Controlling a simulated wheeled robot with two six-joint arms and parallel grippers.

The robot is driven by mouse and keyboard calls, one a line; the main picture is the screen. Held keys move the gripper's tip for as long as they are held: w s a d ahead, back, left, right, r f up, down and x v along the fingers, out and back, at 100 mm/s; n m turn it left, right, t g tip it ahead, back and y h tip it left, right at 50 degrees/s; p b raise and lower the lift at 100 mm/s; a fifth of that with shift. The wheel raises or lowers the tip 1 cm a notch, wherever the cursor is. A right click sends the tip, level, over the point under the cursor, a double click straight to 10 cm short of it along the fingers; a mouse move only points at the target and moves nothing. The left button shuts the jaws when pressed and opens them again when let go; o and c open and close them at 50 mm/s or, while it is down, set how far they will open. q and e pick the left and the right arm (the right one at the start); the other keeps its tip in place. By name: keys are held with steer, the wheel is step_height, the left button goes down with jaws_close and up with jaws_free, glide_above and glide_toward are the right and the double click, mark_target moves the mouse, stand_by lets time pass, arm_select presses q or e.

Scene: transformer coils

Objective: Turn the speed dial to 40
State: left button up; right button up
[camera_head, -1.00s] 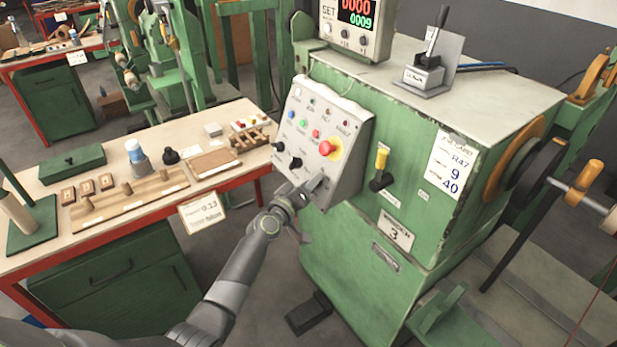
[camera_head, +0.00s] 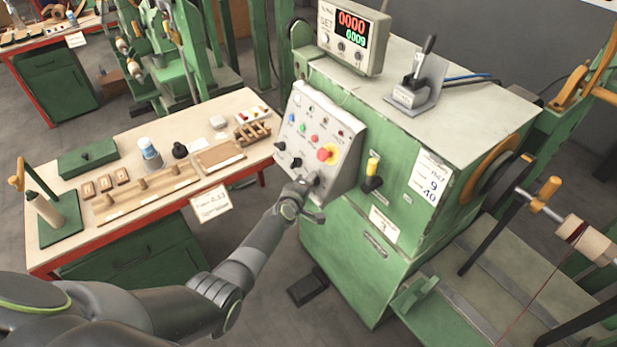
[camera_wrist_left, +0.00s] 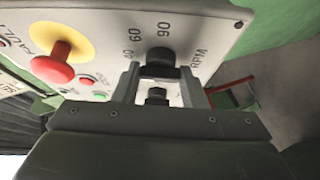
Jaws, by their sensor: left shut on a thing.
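The speed dial (camera_wrist_left: 160,59) is a black knob on the sloped grey control panel (camera_head: 322,120). My left gripper (camera_wrist_left: 160,78) is shut on the dial, one finger on each side. In the head view this gripper (camera_head: 312,183) is at the panel's lower right corner and hides the dial. The dial's pointer cannot be made out. My right gripper is not in view.
A red stop button on a yellow disc (camera_head: 325,154) sits close above the gripper, with small coloured buttons beside it. A yellow-topped lever (camera_head: 372,168) is to the right. The counter (camera_head: 350,38) reads 0000 and 0009. A wooden workbench (camera_head: 120,217) stands at left.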

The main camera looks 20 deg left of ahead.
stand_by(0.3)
arm_select(q)
steer(key=o, duration=1)
